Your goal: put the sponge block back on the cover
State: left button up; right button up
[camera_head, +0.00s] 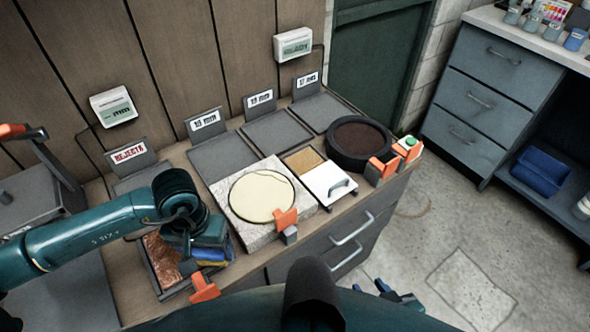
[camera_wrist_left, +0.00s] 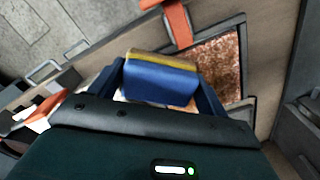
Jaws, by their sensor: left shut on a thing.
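My left gripper (camera_head: 208,256) is shut on the sponge block (camera_head: 215,255), which is blue with a yellow layer. In the left wrist view the sponge block (camera_wrist_left: 160,83) sits between the two fingers of the left gripper (camera_wrist_left: 160,90). In the head view it is partly hidden by the gripper and appears over the right side of a dark-rimmed tray with a coppery surface. A white lid-like cover (camera_head: 327,180) with a handle lies on the bench, right of the stone block. My right gripper (camera_head: 395,294) seems to show small at the lower right; its jaws are unclear.
The coppery tray (camera_head: 173,297) is at the bench's front left. A stone block (camera_head: 254,235) with a cream disc (camera_head: 261,196) stands mid-bench. A round black dish (camera_head: 361,142) is right. Orange clamps (camera_head: 205,289) line the front edge. Grey labelled plates (camera_head: 222,156) stand behind.

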aim_at(323, 176)
jog(key=k+l+z, duration=0.1)
jog(key=l+z, duration=0.8)
jog(key=i+l+z, duration=0.1)
jog(key=z, duration=0.25)
jog(key=i+l+z, duration=0.15)
jog(key=z, duration=0.2)
jog(key=i+l+u, duration=0.15)
jog(key=i, duration=0.2)
jog(key=i+l+u, duration=0.15)
jog(key=i, duration=0.15)
jog(key=i+u, duration=0.2)
jog(key=u, duration=0.3)
jog(key=i+l+u, duration=0.1)
jog(key=u, duration=0.4)
jog(key=i+l+u, duration=0.15)
jog(key=u, duration=0.3)
jog(key=i+l+u, duration=0.2)
jog(key=u, duration=0.3)
jog(key=i+l+u, duration=0.1)
jog(key=l+u, duration=0.2)
jog(key=u, duration=0.2)
jog(key=i+l+u, duration=0.25)
jog(key=i+u, duration=0.15)
jog(key=i, duration=0.2)
